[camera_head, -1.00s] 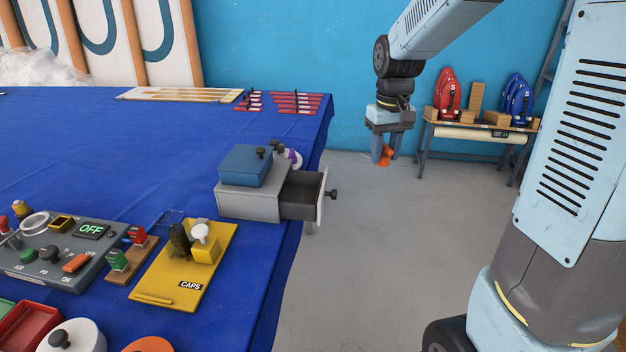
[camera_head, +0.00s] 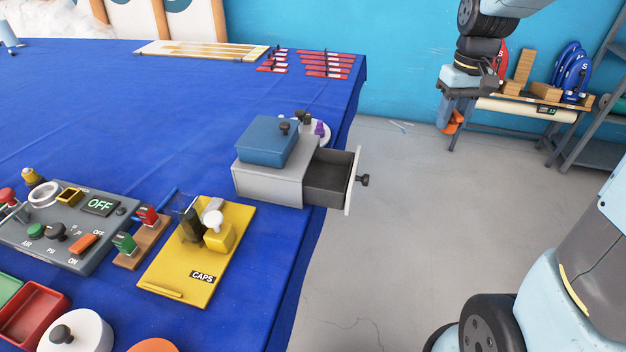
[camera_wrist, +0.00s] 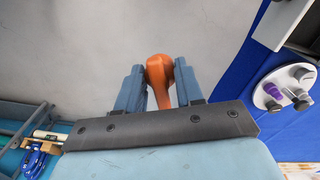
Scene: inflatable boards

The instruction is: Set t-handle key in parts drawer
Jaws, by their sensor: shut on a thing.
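The parts drawer (camera_head: 328,188) is a dark tray with a pale front and black knob, pulled out of the right side of a grey cabinet (camera_head: 262,185) on the blue table. Its visible inside looks empty. My gripper (camera_head: 449,121) is in the air over the floor, right of and beyond the drawer. It is shut on the orange t-handle key (camera_wrist: 160,72), whose rounded handle shows between the blue fingers in the wrist view. The lower part of the key is hidden. A corner of the grey cabinet and drawer shows at the wrist view's upper right.
A blue box (camera_head: 266,141) sits on the cabinet. A white round tray (camera_head: 316,131) with small knobs stands behind it. A yellow CAPS board (camera_head: 185,270) and a grey control panel (camera_head: 72,225) are to the left. Floor right of the table is clear.

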